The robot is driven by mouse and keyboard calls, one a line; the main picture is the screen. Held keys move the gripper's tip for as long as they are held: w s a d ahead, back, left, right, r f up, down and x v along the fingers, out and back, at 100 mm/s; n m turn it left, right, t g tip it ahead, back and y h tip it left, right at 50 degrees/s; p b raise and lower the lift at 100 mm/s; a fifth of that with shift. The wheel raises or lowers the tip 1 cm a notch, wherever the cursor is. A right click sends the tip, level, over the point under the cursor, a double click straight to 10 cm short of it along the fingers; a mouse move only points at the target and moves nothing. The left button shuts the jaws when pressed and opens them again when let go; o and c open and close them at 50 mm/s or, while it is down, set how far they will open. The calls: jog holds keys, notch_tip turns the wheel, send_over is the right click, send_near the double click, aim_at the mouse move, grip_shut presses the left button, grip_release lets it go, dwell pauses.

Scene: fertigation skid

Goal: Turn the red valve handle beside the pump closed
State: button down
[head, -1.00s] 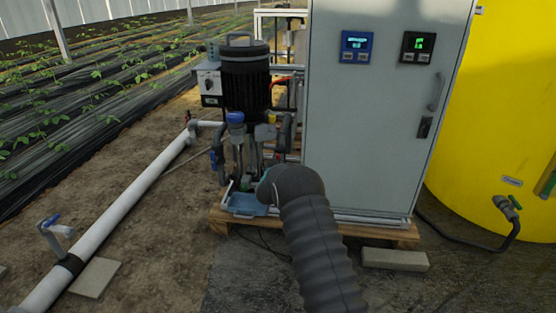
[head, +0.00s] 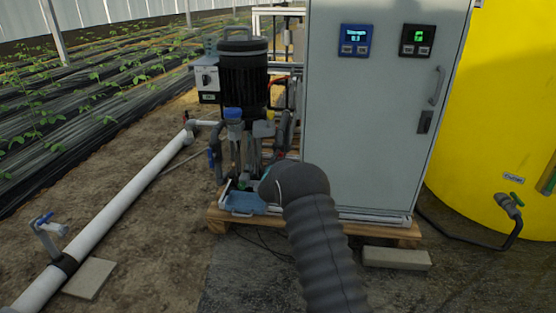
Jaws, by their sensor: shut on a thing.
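The black pump (head: 243,80) stands upright left of the grey cabinet, with grey pipes and blue-topped fittings (head: 234,113) below it. A tiny reddish spot (head: 279,155) shows low at the right of these pipes. I cannot tell whether it is the red valve handle, and I cannot make out the handle's angle. My dark ribbed arm reaches in from the bottom, and its rounded bend covers the area just right of the pump's foot. I cannot make out my gripper; it seems hidden behind this bend.
The grey cabinet (head: 384,125) stands on a wooden pallet (head: 370,230) close to my arm. A white pipe (head: 115,215) runs along the ground at left. A yellow tank (head: 500,110) stands at right.

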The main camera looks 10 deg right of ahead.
jog(key=m, duration=0.4)
jog(key=d+f+m, duration=0.1)
jog(key=m, duration=0.3)
jog(key=f+m, duration=0.1)
jog(key=m, duration=0.3)
jog(key=shift+s+d+f, duration=0.2)
jog(key=shift+m, duration=0.3)
jog(key=c, duration=1.1)
grip_release()
jog(key=shift+s, duration=0.1)
jog(key=v, duration=1.1)
jog(key=shift+s+a, duration=0.15)
jog(key=shift+s, duration=0.2)
